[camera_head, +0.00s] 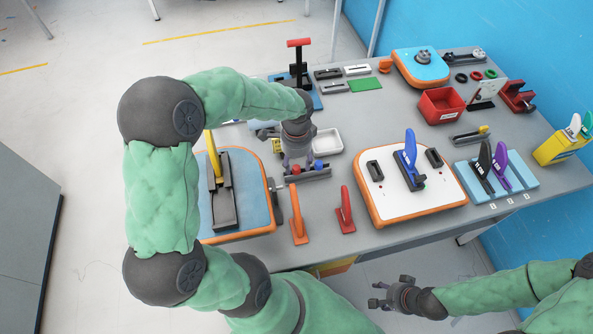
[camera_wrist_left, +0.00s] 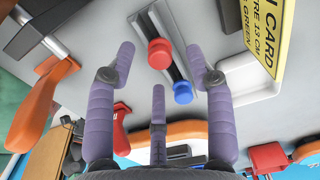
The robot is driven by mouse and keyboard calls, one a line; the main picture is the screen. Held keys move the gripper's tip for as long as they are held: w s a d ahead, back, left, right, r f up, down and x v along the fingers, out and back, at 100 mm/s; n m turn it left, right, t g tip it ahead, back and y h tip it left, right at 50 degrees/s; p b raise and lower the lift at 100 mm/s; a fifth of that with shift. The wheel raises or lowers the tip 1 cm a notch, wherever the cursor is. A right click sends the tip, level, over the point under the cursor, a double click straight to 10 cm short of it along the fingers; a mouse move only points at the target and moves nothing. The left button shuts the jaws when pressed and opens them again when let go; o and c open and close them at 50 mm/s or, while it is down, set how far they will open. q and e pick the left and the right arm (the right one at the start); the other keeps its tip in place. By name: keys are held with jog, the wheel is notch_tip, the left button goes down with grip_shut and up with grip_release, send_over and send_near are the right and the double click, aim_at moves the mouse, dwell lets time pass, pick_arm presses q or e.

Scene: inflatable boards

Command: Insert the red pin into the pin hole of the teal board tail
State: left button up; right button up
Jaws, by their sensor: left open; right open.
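The red pin (camera_head: 295,170) and a blue pin (camera_head: 319,163) stand side by side in a grey slotted holder (camera_head: 318,174) near the table's middle. My left gripper (camera_head: 298,163) is open just above the red pin. In the left wrist view the red pin's round head (camera_wrist_left: 160,53) lies between the spread fingers, with the blue pin (camera_wrist_left: 183,92) close by. A teal-blue board tail (camera_head: 257,190) with an orange rim lies at the left, holding a dark box with a yellow fin. My arm covers part of it; I cannot make out its hole. My right gripper (camera_head: 385,295) is open and empty off the front edge.
A white board tail (camera_head: 440,190) holds a blue fin at the right. A white tray (camera_head: 327,140) is behind the pin holder. Another blue board (camera_head: 405,68) is at the back.

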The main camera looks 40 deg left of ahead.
pick_arm(q)
notch_tip(320, 180, down, 2)
jog(key=shift+f, duration=0.15)
jog(key=c, duration=0.9)
pick_arm(e)
jog(key=shift+f, duration=0.4)
pick_arm(q)
jog(key=shift+c, duration=0.2)
